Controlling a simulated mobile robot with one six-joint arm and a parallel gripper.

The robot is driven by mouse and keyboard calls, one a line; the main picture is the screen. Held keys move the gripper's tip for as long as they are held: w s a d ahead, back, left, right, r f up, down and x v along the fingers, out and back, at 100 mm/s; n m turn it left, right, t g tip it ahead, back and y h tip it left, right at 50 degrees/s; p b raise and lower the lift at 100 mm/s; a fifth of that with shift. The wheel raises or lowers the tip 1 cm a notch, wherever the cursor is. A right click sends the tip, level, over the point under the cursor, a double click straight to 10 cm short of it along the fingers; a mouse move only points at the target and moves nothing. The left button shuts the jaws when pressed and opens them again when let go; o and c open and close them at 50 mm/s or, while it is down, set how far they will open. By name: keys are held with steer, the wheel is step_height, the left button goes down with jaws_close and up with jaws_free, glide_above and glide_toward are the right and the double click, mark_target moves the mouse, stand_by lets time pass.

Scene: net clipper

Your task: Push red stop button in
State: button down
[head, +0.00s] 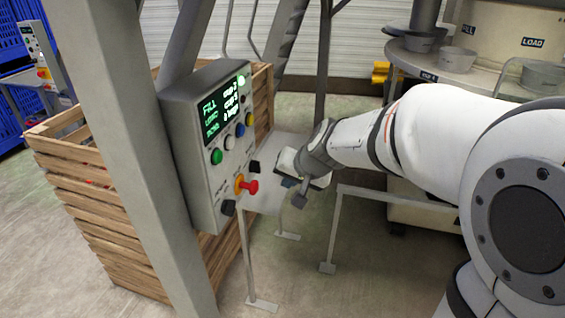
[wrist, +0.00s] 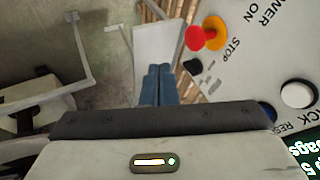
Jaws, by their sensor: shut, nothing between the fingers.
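The red stop button (head: 251,187) sticks out from its yellow collar (head: 239,184) low on the face of the grey control box (head: 187,150). In the wrist view the red button (wrist: 195,38) is at upper right, with the yellow collar (wrist: 215,33) behind it and the word STOP beside it. My gripper (head: 288,183) is to the right of the button in the head view, apart from it. Its blue fingers (wrist: 157,72) are shut together and empty. In the wrist view they point up the picture, left of and below the button.
The box also carries a lit screen (head: 226,105), a green button (head: 216,156), a white button (wrist: 297,94) and black knobs (head: 228,207). A grey post (head: 130,130) and a wooden crate (head: 110,230) stand left. A low metal rail (head: 335,225) stands below my arm.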

mark_target(248, 186)
steer(key=w+a+f+p, duration=0.2)
steer(key=w+a+f, duration=0.2)
steer(key=a+f, duration=0.1)
steer(key=shift+w+a+f, duration=0.15)
steer(key=shift+w+a, duration=0.25)
steer(key=shift+a, duration=0.05)
steer(key=shift+w, duration=0.1)
